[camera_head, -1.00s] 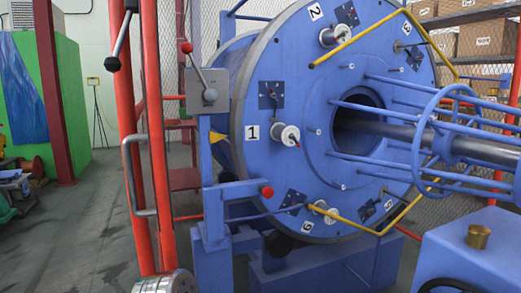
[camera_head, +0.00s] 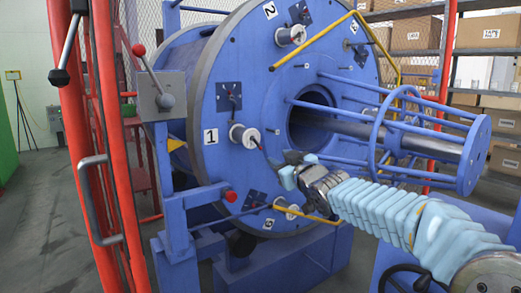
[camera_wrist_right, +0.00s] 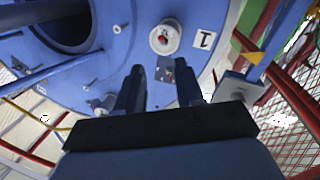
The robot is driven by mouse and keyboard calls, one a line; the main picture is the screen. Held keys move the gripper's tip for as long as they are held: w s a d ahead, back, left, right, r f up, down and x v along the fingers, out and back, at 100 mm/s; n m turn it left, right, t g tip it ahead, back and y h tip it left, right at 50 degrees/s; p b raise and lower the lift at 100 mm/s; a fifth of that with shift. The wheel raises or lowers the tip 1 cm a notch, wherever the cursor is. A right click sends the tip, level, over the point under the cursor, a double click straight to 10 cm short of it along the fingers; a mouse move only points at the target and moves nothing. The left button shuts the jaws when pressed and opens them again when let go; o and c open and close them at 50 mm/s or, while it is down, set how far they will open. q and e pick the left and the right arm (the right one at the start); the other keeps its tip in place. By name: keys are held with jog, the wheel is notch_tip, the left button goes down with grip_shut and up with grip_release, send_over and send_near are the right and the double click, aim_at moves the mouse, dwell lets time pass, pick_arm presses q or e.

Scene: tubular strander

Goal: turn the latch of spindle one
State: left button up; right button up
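Spindle one's white round end (camera_head: 244,137) shows on the blue disc, beside the "1" label (camera_head: 210,136); a small red part and a thin dark rod show at it. A dark latch plate (camera_head: 229,96) with a small lever sits just above it. In the right wrist view, turned upside down, spindle one (camera_wrist_right: 165,39) is above the fingers, and the latch plate (camera_wrist_right: 177,74) shows between and beyond them. My right gripper (camera_head: 298,168) is open and empty, in front of the disc, right of and below spindle one. It also shows in the wrist view (camera_wrist_right: 158,82). My left gripper is not in view.
A blue round cage (camera_head: 385,140) around the central shaft juts out right of the disc, above my right arm. A yellow bent bar (camera_head: 318,40) crosses the disc's top. Red posts (camera_head: 100,120) and a lever box (camera_head: 160,95) stand left.

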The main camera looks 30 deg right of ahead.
aim_at(261, 148)
jog(key=w, duration=0.4)
jog(key=w+p, duration=0.1)
jog(key=w, duration=0.3)
jog(key=w+d+p, duration=0.1)
jog(key=w, duration=0.3)
jog(key=shift+w+d+r, duration=0.1)
jog(key=shift+w, duration=0.75)
grip_shut()
